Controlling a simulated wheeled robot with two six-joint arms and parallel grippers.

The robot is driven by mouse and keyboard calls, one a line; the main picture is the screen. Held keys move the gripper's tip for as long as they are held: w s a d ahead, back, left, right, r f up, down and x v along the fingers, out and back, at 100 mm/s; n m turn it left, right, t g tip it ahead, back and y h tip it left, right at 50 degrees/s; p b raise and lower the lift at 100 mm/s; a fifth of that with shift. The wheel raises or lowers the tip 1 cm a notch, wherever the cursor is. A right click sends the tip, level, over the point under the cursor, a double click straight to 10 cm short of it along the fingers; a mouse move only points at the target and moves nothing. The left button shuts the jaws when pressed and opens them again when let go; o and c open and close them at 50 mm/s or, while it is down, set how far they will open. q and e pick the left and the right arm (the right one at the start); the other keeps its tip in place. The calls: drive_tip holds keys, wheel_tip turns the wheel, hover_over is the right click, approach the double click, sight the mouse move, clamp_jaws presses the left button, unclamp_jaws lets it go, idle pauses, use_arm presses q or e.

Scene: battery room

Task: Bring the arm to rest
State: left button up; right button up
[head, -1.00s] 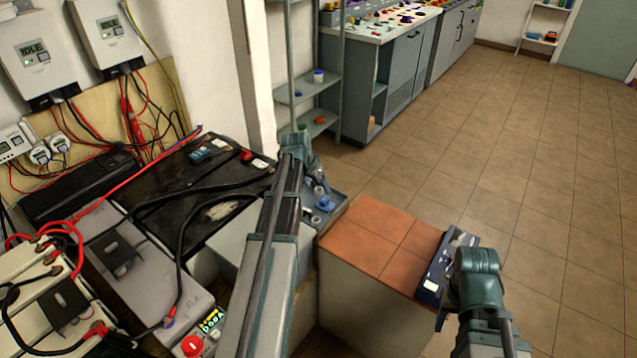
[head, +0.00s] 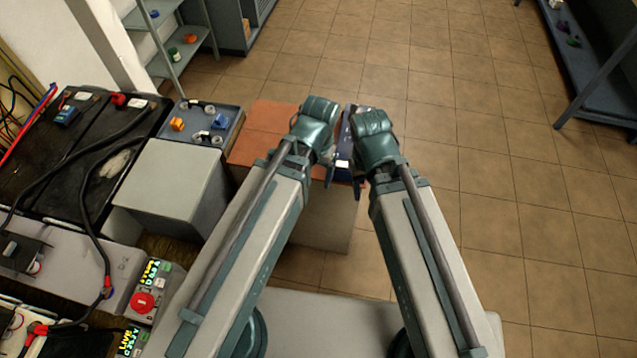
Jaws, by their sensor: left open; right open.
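My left arm reaches up the middle of the head view, and its wrist bends over the tiled block. My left gripper (head: 329,174) hangs below that wrist, small and partly hidden by the arm, open with nothing seen in it. My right arm stands close to its right. My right gripper (head: 359,184) hangs below its wrist, beside the dark blue tray, also open with nothing seen in it. Whether either gripper touches the tray or block cannot be told.
A terracotta-topped block (head: 262,150) stands behind my arms, with a dark blue tray (head: 345,145) at its right edge. Batteries and cables (head: 85,150) fill the left. Shelves (head: 597,95) stand right; tiled floor (head: 500,150) is open.

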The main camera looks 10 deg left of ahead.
use_arm(q)
drive_tip(key=s+d, duration=0.1)
drive_tip(key=s, duration=0.2)
drive_tip(key=shift+d+y, duration=0.3)
drive_tip(key=shift+d, duration=0.05)
drive_tip(key=shift+r, duration=0.1)
wheel_tip(320, 180, up, 7)
drive_tip(key=p, duration=0.6)
drive_tip(key=shift+p, duration=0.4)
